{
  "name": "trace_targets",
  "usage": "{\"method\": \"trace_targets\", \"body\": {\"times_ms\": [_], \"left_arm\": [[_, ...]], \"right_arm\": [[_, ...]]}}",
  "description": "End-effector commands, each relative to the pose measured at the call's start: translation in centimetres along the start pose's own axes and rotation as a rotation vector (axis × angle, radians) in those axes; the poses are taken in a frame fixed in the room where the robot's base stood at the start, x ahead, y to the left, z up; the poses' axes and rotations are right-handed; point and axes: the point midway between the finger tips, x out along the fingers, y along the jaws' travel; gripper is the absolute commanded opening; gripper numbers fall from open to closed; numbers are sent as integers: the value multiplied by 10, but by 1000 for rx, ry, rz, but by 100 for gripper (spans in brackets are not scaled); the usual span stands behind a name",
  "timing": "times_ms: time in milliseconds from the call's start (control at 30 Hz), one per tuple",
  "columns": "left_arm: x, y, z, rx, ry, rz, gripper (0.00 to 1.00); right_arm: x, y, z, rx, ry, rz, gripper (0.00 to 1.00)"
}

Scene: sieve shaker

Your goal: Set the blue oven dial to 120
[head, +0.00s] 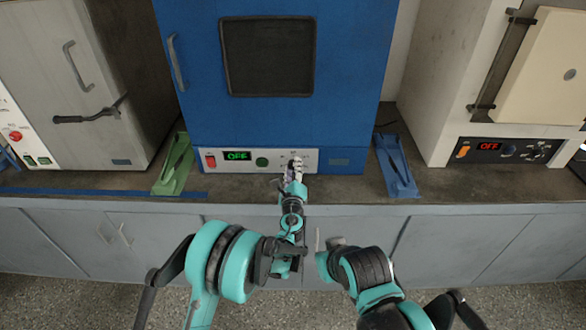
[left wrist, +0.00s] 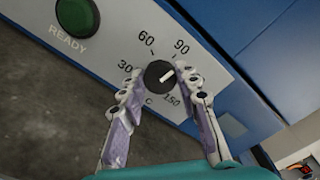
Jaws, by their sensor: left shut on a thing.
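The blue oven (head: 200,90) stands at the middle back. Its white control strip (head: 225,168) carries the dial, which my left gripper covers in the head view. In the left wrist view the dial (left wrist: 156,73) is a round black knob with a white pointer mark. The mark points right and slightly up, between the printed 90 and 150. The right finger hides the scale there. My left gripper (head: 296,162) is shut on the dial, one finger on each side, and also shows in the left wrist view (left wrist: 158,80).
The oven's display (head: 237,156) reads OFF in green, beside a red switch (head: 210,160) and a green button (head: 262,162). A green bracket (head: 174,166) and a blue bracket (head: 396,168) flank it on the bench. Grey and cream ovens stand either side.

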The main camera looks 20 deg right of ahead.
Motion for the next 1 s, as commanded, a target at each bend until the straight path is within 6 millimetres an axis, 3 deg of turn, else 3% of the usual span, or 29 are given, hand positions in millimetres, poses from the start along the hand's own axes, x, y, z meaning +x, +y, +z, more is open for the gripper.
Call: {"method": "trace_targets", "body": {"times_ms": [600, 1000], "left_arm": [[-1, 0, -1, 574, 1, -1, 3], [-1, 0, -1, 827, 1, -1, 3]], "right_arm": [[0, 0, 0, 0, 0, 0, 0], [0, 0, 0, 0, 0, 0, 0]]}}
